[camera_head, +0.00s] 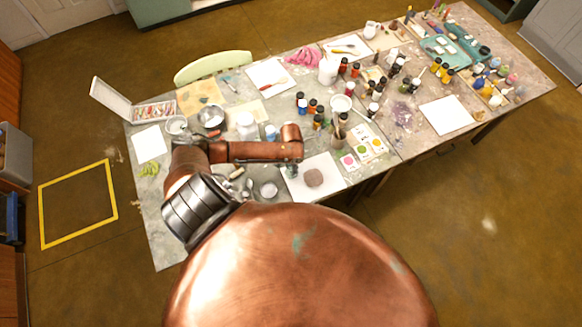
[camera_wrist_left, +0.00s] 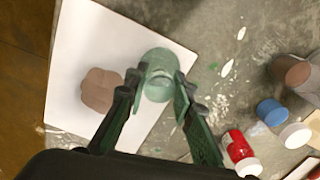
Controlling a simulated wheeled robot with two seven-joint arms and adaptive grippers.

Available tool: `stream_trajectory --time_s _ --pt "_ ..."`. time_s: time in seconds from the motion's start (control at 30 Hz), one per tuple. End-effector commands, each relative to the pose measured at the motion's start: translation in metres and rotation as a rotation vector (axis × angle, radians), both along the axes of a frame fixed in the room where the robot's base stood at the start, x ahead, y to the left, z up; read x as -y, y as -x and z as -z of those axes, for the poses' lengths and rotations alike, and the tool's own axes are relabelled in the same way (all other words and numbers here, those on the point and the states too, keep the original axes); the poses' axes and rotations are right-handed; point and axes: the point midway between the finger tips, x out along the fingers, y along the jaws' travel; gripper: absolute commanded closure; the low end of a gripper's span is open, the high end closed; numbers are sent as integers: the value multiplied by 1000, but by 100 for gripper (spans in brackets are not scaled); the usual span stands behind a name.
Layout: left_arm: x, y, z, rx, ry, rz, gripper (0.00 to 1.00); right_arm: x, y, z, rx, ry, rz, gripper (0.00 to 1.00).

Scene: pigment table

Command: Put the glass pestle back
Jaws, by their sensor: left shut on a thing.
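My left gripper (camera_head: 291,168) points down over the near edge of the table, by a white sheet (camera_head: 325,165) with a brown lump of pigment (camera_head: 313,178). In the left wrist view the left gripper (camera_wrist_left: 162,78) has its two fingers on either side of a round, green, see-through glass thing, which I take to be the glass pestle (camera_wrist_left: 158,62). It overlaps the right part of the white sheet (camera_wrist_left: 85,35), beside the brown lump (camera_wrist_left: 101,90). I cannot tell its height above the sheet. My right gripper is not in view.
A pot with brushes (camera_head: 338,138) and a colour swatch card (camera_head: 366,142) are right of my arm. A bare white sheet (camera_head: 446,115) lies farther right.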

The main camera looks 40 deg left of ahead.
Motion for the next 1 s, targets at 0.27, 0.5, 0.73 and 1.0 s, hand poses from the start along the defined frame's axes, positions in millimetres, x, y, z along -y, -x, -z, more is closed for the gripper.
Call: stream_trajectory --time_s 0.27,0.5,0.73,1.0 --pt "0 0 1 0 0 0 100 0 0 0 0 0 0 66" --pt "0 0 3 -1 0 0 67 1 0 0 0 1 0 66" --pt "0 0 3 -1 0 0 60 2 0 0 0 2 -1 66" --pt "0 -1 -6 2 -1 0 60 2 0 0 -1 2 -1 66"
